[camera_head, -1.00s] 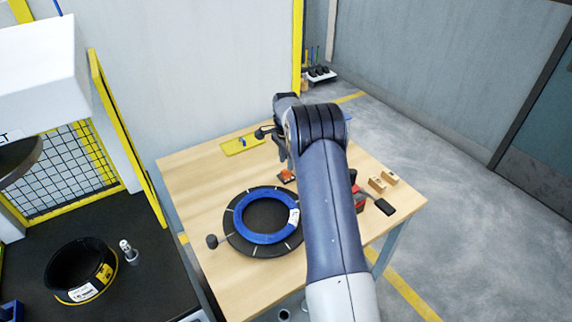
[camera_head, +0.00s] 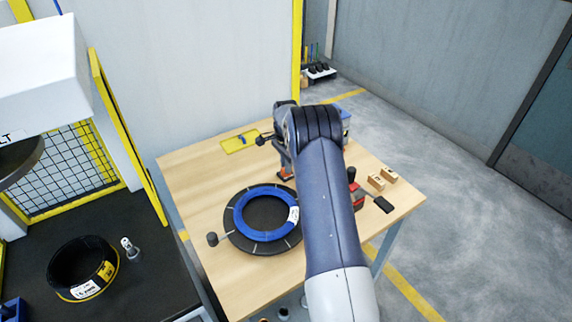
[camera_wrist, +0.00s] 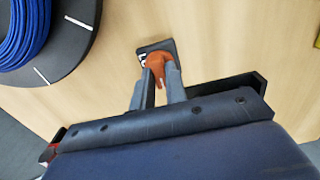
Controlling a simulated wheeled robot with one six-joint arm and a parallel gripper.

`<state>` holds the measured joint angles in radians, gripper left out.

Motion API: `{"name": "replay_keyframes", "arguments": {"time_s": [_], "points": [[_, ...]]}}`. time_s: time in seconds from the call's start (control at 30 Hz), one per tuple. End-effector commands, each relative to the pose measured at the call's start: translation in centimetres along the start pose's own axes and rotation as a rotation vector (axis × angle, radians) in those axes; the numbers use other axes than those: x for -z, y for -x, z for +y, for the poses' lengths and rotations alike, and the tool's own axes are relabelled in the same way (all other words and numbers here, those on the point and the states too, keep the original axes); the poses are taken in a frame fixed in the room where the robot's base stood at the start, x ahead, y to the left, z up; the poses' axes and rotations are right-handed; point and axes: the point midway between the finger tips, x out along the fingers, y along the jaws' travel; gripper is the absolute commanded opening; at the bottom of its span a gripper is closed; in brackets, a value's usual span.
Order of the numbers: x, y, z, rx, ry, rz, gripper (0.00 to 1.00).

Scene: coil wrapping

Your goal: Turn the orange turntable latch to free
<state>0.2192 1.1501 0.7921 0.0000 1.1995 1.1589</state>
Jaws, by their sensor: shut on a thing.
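The orange latch (camera_wrist: 155,62) sits on a small dark plate on the wooden table, next to the turntable. In the wrist view my gripper (camera_wrist: 160,78) has its two grey fingers closed on the latch's orange handle. In the head view the latch (camera_head: 285,174) is mostly hidden by my gripper. The black turntable (camera_head: 236,236) has white marks on its rim and carries a blue coil (camera_head: 246,232) with a white label. The turntable also shows at the upper left of the wrist view (camera_wrist: 68,62).
A yellow tray (camera_head: 236,146) lies at the table's back. Two wooden blocks (camera_head: 377,182), a red item (camera_head: 358,198) and a black flat item (camera_head: 384,205) lie to the right of my arm. A dark knob (camera_head: 212,239) stands left of the turntable. A black bench (camera_head: 150,285) holds a black coil (camera_head: 82,268).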

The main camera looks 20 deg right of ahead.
Motion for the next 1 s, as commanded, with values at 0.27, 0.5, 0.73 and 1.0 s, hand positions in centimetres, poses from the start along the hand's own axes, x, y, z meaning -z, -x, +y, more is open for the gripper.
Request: {"name": "replay_keyframes", "arguments": {"time_s": [0.27,0.5,0.73,1.0], "points": [[0.00,0.01,-0.01,0.000,0.005,0.000,0.00],[0.01,-0.10,-0.02,0.001,0.073,0.000,0.00],[0.01,-0.22,-0.04,0.001,0.234,0.001,0.00],[0.01,-0.12,-0.03,0.002,0.489,0.001,0.00]]}}
